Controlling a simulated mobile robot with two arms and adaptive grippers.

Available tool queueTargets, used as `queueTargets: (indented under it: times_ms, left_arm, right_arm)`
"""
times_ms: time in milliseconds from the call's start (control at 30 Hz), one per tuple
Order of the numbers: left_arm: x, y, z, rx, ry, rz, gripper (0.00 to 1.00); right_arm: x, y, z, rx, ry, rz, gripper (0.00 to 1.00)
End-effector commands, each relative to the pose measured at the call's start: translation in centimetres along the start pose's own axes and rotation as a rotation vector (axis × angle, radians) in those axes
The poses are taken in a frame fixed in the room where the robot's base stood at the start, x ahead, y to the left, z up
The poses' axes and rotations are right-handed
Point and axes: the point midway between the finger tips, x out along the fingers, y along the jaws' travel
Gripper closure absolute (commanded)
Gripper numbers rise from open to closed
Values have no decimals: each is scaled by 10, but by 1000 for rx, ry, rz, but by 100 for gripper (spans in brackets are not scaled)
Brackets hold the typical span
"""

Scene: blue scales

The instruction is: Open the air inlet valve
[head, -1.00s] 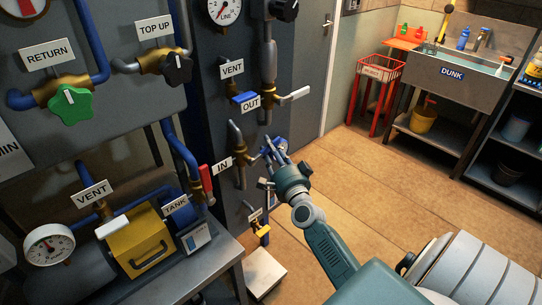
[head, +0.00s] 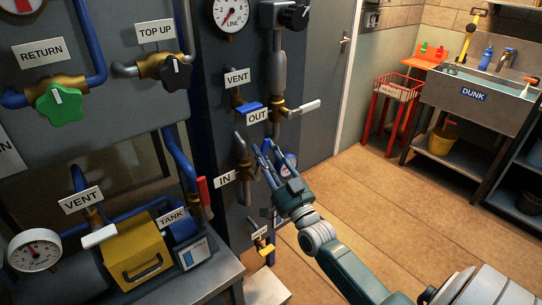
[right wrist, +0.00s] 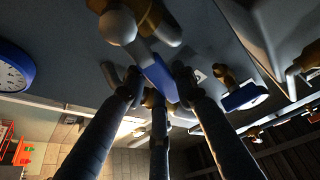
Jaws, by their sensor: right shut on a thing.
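The IN label (head: 224,179) is on the dark panel, beside a brass air inlet valve (head: 246,170) below a bent pipe. My right gripper (head: 265,158) is at this valve, just right of its body, and its fingers hide most of the handle in the head view. In the right wrist view, the fingers of my right gripper (right wrist: 158,90) are closed around a blue lever handle (right wrist: 158,72). The lever's exact angle is hard to tell. My left gripper is not in view.
The OUT valve with a white lever (head: 302,108) and the VENT valve with a blue handle (head: 249,107) are close above. A blue-rimmed gauge (right wrist: 14,68) is near the gripper. A yellow-handled valve (head: 264,247) is below. Open floor (head: 390,205) lies to the right.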

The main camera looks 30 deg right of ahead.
Motion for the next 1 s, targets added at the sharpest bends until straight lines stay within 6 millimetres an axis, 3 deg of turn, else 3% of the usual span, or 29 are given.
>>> queueTargets:
  times_ms: [500, 1000]
  left_arm:
    - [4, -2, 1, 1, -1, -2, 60]
    - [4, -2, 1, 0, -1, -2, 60]
  right_arm:
    - [-2, -25, 3, -306, -3, -125, 100]
    - [-2, -29, 5, -360, -4, -147, 100]
